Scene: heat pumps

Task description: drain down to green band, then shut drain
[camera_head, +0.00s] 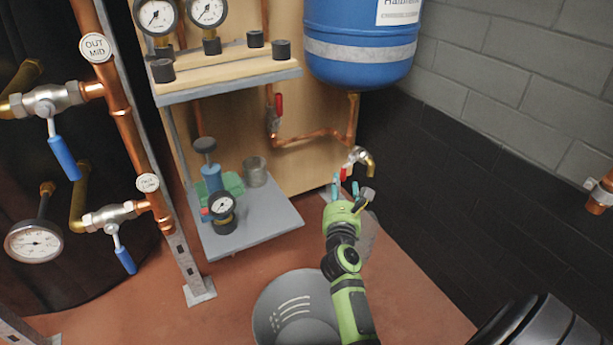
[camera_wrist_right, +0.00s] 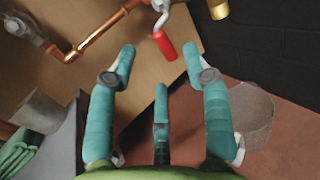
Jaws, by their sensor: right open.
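The drain valve (camera_head: 355,157) with its brass spout (camera_head: 369,162) is at the pipe end below the blue vessel (camera_head: 362,40). Its red lever (camera_head: 343,174) hangs down. In the right wrist view, the red lever (camera_wrist_right: 165,45) and brass spout (camera_wrist_right: 218,9) are beyond my fingertips. My right gripper (camera_head: 348,187) is open and empty just below the valve. Its spread fingers (camera_wrist_right: 160,62) appear apart from the lever. Two round gauges (camera_head: 156,15) (camera_head: 208,11) stand on the upper shelf; their green band cannot be made out. My left gripper is out of view.
A grey container (camera_head: 367,238) stands on the floor behind my right arm, also in the wrist view (camera_wrist_right: 253,112). A grey bucket (camera_head: 268,312) is nearer. The lower shelf (camera_head: 262,222) holds a small gauge (camera_head: 222,206) left of my arm. A dark wall (camera_head: 455,190) is right.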

